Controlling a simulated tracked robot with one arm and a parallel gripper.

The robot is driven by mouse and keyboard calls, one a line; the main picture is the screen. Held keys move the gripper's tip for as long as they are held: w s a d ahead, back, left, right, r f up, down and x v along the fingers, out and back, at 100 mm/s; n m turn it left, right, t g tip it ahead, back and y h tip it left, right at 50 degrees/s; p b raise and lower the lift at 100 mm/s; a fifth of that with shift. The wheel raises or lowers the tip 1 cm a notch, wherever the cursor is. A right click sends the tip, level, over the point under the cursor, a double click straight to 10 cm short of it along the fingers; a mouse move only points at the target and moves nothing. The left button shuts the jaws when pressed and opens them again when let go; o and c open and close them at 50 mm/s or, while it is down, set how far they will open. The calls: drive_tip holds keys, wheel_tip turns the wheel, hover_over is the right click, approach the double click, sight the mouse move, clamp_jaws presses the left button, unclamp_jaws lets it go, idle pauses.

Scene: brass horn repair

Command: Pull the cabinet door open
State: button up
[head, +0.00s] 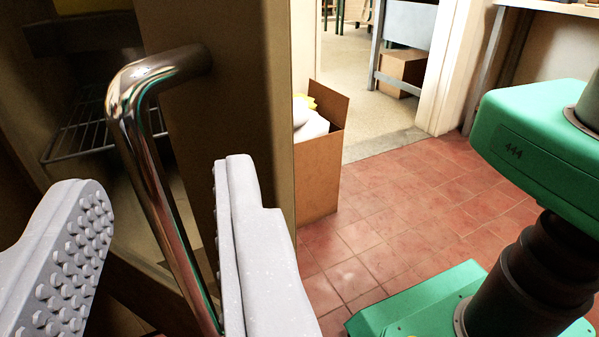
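The cabinet door (250,90) is a tan panel that shows close up in the head view. It carries a shiny chrome bar handle (150,170). To the left of the door, a dim interior with a wire rack (75,140) is visible; I cannot tell whether that is through glass or a gap. My gripper (150,245) has two grey studded fingers, one on each side of the handle. The fingers are apart, and the left one is clear of the bar. The right finger overlaps the door in the picture and lies close to the bar. The handle's lower end is cut off.
An open cardboard box (320,170) with white and yellow contents stands on the red tile floor (390,220) right of the door. A doorway behind leads to a paler floor (365,110). A workbench (560,8) stands at the upper right. Tiles between are clear.

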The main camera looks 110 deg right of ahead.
drive_tip(key=s+p, duration=0.2)
drive_tip(key=p, duration=0.1)
drive_tip(key=shift+d+r, duration=0.1)
drive_tip(key=shift+r, duration=0.1)
drive_tip(key=shift+p, duration=0.3)
